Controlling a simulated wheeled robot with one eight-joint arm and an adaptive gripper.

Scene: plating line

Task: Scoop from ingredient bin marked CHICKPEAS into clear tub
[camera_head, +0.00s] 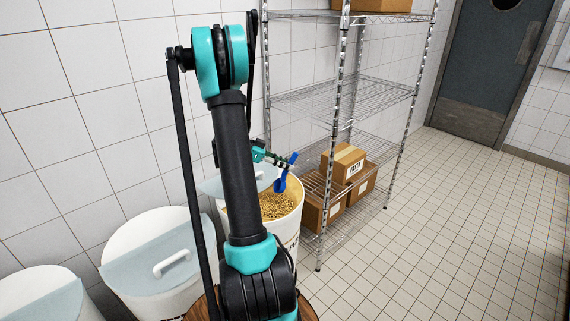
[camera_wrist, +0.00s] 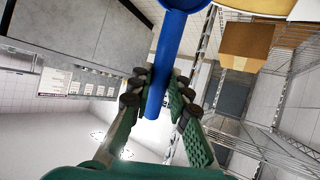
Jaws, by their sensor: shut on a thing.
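The ingredient bin (camera_head: 287,238) is a white round bin, open at the top and holding tan chickpeas (camera_head: 276,207). Its label is mostly hidden by my arm and cannot be read. My gripper (camera_head: 272,158) is over the bin, shut on the handle of a blue scoop (camera_head: 281,181). The scoop's lower end hangs just above the chickpeas; I cannot tell whether it touches them or holds any. In the wrist view, the fingers (camera_wrist: 158,98) close around the blue handle, and the scoop's bowl is cut off at the top edge. I see no clear tub.
Two lidded white bins (camera_head: 150,285) stand in a row along the tiled wall to the left. A wire shelf rack (camera_head: 345,95) stands right behind the bin, with cardboard boxes (camera_head: 343,163) on its low shelf. The tiled floor (camera_head: 440,230) to the right is clear.

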